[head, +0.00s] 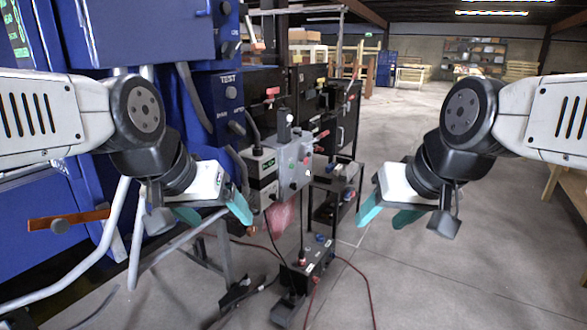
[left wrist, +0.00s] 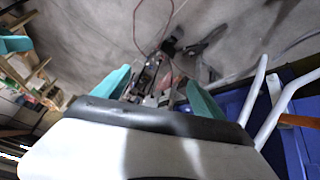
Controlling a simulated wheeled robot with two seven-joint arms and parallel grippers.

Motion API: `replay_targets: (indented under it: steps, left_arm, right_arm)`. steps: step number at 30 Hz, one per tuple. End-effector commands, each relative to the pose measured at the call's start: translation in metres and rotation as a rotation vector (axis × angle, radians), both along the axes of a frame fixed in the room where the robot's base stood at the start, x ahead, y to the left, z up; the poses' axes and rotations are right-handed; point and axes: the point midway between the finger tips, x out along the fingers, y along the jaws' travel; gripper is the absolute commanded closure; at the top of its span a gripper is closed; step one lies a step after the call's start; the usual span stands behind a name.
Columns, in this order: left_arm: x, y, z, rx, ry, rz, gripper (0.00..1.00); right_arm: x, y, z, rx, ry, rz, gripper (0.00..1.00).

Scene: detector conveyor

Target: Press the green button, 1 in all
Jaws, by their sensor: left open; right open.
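A grey control box (head: 293,163) with small knobs and buttons stands on a pole in the middle of the head view. A pale box with a green label (head: 262,168) is at its left. I cannot make out a green button for certain at this size. My left gripper (head: 213,212) is open and empty, left of and apart from the grey box. Its teal fingers also show spread in the left wrist view (left wrist: 155,90), with blurred equipment beyond them. My right gripper (head: 388,213) is open and empty, right of the box over the floor.
A large blue machine (head: 130,35) with pale bent tubes fills the left. A black pedal-like unit (head: 305,265) with red cables (head: 368,285) lies on the floor below the grey box. A black shelf (head: 345,120) stands behind. The floor (head: 430,270) at right is clear.

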Motion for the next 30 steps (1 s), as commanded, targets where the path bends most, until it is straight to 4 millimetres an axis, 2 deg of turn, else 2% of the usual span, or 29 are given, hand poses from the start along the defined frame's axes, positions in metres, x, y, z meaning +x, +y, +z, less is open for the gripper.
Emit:
replay_targets:
  steps: [1,9,12,30]
  left_arm:
    - [0.0,0.0,0.0,0.0,0.0,0.0,0.32]
    - [0.0001,0.0,-0.0001,0.0,0.0,0.0,0.85]
    - [0.0001,0.0,-0.0001,0.0,0.0,0.0,1.0]
    - [0.0001,0.0,-0.0001,0.0,0.0,0.0,1.0]
  right_arm:
    - [0.0,0.0,0.0,0.0,0.0,0.0,0.46]
    - [0.0001,0.0,-0.0001,0.0,0.0,0.0,0.46]
    - [0.0001,0.0,-0.0001,0.0,0.0,0.0,0.46]
    - [0.0001,0.0,-0.0001,0.0,0.0,0.0,0.46]
